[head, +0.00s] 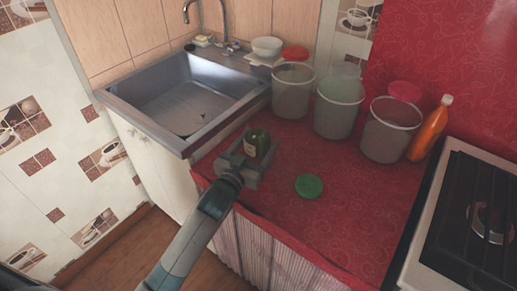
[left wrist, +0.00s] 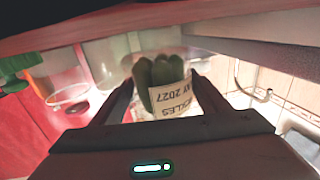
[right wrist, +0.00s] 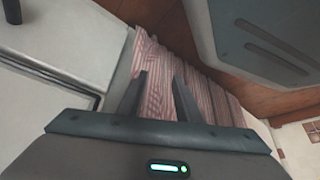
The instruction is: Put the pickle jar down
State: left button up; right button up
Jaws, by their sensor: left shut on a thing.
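The pickle jar (head: 257,143) is dark green with a pale label, at the front left part of the red counter, near the sink. My left gripper (head: 252,158) is shut around it. In the left wrist view the jar (left wrist: 160,85) sits between the two fingers, its pickles and upside-down label showing. I cannot tell whether its base touches the counter. A round green lid (head: 309,186) lies on the counter to the right of the jar. My right gripper (right wrist: 161,78) is open and empty, facing a striped curtain; it is outside the head view.
Three clear buckets (head: 292,90) (head: 338,105) (head: 390,130) stand along the back of the red counter (head: 350,220). An orange bottle (head: 430,128) is beside them. A metal sink (head: 185,100) is at left, a stove (head: 480,210) at right. The counter's front middle is clear.

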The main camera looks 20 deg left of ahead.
pick_arm(q)
notch_tip(320, 180, down, 2)
jog(key=shift+f, duration=0.2)
pick_arm(e)
jog(key=shift+s, duration=0.1)
pick_arm(q)
jog(key=o, duration=1.7)
jog(key=shift+f, duration=0.2)
jog(key=shift+s+r, duration=0.1)
pick_arm(e)
jog(key=shift+r, duration=0.1)
pick_arm(q)
jog(key=s, duration=0.3)
jog(key=s+a, duration=0.1)
jog(key=s, duration=0.3)
jog(key=s+b, duration=0.1)
jog(key=s, duration=0.2)
jog(key=shift+s+a, duration=0.15)
jog(key=shift+a, duration=0.15)
jog(key=shift+s+a, duration=0.1)
jog(key=shift+s, duration=0.6)
pick_arm(e)
jog(key=shift+s+d+f+g, duration=0.4)
jog(key=shift+s+d+f, duration=0.2)
jog(key=shift+s+d, duration=0.2)
